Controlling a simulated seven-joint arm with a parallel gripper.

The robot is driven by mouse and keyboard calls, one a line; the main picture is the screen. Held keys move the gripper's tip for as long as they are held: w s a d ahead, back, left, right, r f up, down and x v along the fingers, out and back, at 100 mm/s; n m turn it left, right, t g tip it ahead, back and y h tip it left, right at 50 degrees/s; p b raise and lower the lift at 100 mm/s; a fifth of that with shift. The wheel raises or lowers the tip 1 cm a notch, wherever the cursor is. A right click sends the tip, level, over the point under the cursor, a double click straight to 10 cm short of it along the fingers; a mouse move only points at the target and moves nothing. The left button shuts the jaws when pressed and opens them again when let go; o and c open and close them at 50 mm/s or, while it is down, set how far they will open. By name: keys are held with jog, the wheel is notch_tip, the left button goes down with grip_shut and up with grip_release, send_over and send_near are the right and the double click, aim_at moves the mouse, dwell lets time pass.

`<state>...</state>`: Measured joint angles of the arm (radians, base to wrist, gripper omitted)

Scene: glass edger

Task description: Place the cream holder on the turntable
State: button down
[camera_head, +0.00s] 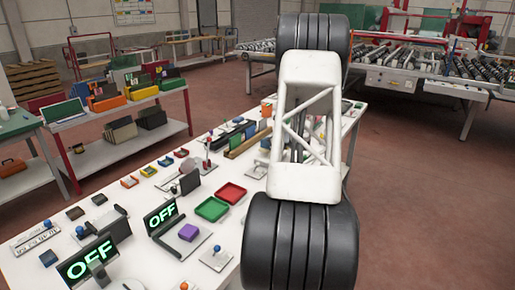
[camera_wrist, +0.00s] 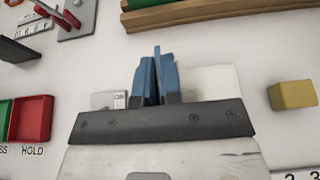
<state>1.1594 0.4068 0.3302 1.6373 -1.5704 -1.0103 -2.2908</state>
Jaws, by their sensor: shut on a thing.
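In the wrist view my gripper (camera_wrist: 156,75) has its two blue fingers close together, with only a narrow gap between them. A pale cream piece (camera_wrist: 215,82), which looks like the cream holder, shows right beside and behind the right finger. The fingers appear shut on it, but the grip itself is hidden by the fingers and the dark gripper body. In the head view my white arm covers the gripper and the piece. I cannot make out the turntable for certain in either view.
In the wrist view a yellow block (camera_wrist: 293,95) lies right of the fingers, a red tray (camera_wrist: 31,119) left, and a brown rail (camera_wrist: 200,13) beyond.

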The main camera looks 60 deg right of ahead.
jog(key=shift+s+d+f, duration=0.1)
jog(key=shift+s+d, duration=0.1)
jog(key=shift+s, duration=0.15)
jog(key=shift+w+d, duration=0.1)
jog(key=shift+w, duration=0.05)
jog(key=shift+w+d+f, duration=0.25)
jog(key=shift+w+d, duration=1.2)
jog(key=shift+d, duration=0.75)
jog(key=shift+w+d+f, duration=0.2)
jog(key=shift+w+d, duration=1.2)
jog(key=shift+d, duration=0.75)
jog(key=shift+w+d+f, duration=0.25)
jog(key=shift+w+d, duration=1.2)
jog(key=shift+d, duration=0.75)
jog(key=shift+f, duration=1.8)
jog(key=shift+f, duration=0.15)
jog(key=c, duration=1.3)
grip_release()
